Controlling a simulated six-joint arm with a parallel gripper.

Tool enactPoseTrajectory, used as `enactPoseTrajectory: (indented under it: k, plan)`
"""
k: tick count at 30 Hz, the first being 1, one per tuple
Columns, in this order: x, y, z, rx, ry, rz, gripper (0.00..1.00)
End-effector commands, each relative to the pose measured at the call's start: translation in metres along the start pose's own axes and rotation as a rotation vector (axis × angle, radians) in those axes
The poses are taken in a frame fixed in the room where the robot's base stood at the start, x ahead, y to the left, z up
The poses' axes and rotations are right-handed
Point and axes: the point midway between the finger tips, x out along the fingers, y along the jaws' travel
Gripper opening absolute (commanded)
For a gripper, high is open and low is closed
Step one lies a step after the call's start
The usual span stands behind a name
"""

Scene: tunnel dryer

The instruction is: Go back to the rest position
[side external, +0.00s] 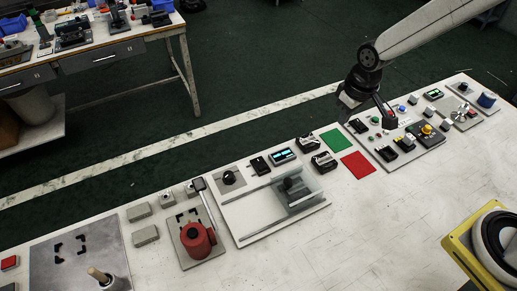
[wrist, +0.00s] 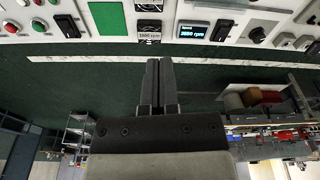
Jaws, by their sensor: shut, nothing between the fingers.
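My gripper (side external: 388,116) hangs over the right-hand control panel (side external: 408,158) in the side view, at the lower end of my arm. In the wrist view its two fingers (wrist: 153,66) lie together, shut and empty. The fingertips there point toward the row of panels at the top of the picture. I cannot tell from the side view how high the fingers are above the panel's buttons.
A green square (side external: 338,142) and a red square (side external: 359,165) lie left of that panel. Further left are a lit display (side external: 282,156), a clear-covered plate (side external: 247,214) and a red device (side external: 196,240). A yellow-framed round device (side external: 463,252) stands at the front right. The front middle tabletop is clear.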

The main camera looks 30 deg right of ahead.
Motion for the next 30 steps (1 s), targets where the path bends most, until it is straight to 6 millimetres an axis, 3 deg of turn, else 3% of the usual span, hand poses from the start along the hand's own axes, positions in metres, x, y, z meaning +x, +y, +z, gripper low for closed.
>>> enactPoseTrajectory:
  k: [9, 15, 30]
  plan:
    - [-0.026, 0.026, 0.079, 0.120, 0.054, 0.018, 0.00]
    - [-0.031, 0.031, 0.110, 0.164, 0.073, 0.025, 0.00]
    - [-0.032, 0.032, 0.118, 0.174, 0.077, 0.027, 0.00]
